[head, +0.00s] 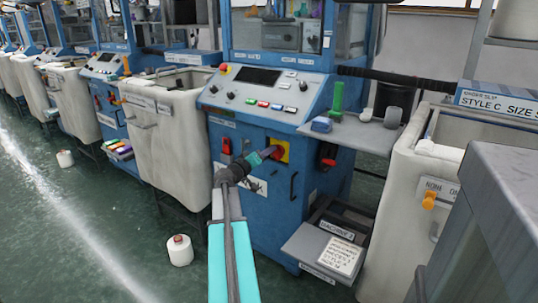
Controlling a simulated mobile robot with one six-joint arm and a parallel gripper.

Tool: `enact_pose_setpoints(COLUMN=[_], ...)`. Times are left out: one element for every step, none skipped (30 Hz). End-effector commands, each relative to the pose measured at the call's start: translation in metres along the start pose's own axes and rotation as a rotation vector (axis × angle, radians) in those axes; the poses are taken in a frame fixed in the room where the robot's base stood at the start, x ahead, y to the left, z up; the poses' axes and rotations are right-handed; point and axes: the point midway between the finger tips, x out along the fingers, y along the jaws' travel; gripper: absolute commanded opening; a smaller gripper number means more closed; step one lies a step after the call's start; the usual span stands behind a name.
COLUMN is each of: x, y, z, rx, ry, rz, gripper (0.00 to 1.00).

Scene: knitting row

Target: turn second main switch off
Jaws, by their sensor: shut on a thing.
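The main switch (285,147), a red knob on a yellow square plate, sits on the front of the blue machine (245,140) in the middle of the head view. My arm reaches up from the bottom of the picture to it. My gripper (270,153) is shut on the red knob, and its teal fingers and dark body cover part of it. Which way the knob points cannot be told. Another blue machine (108,95) stands further left.
White bins (165,125) stand between the machines, with another (405,190) at the right. A small shelf (350,135) holds a green item. A lower tray (325,250) juts out at right. A white cone (180,250) stands on the green floor; a grey cabinet fills the right corner.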

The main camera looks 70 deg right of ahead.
Motion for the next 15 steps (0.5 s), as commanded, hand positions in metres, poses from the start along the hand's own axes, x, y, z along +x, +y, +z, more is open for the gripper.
enact_pose_setpoints(x=[0.0005,0.0005,0.0005,0.0005,0.0006,0.0006,0.0006,0.0006,0.0007,0.0007,0.0007,0.0007,0.0008,0.0008,0.0008], y=[-0.0013,-0.0017,-0.0023,-0.0027,-0.0031,-0.0037,-0.0041,-0.0045,-0.0051,-0.0055,-0.0059,-0.0065,-0.007,-0.0075,-0.0081], z=[0.0008,0.0008,0.0008,0.0008,0.0008,0.0009,0.0009,0.001,0.0011,0.0013,0.0014,0.0017,0.0019,0.0022,0.0025], rx=[-0.04,-0.066,-0.101,-0.128,-0.155,-0.191,-0.218,-0.245,-0.282,-0.309,-0.337,-0.375,-0.403,-0.431,-0.468], ry=[-0.001,-0.001,-0.001,-0.001,-0.001,-0.001,-0.001,-0.002,-0.002,-0.002,-0.002,-0.002,-0.002,-0.003,-0.003], rz=[0.001,0.001,0.001,0.001,0.001,0.001,0.001,0.001,0.001,0.001,0.001,0.001,0.001,0.001,0.0], gripper=[0.0,0.0,0.0,0.0,0.0,0.0,0.0,0.0,0.0,0.0,0.0,0.0,0.0,0.0,0.0])
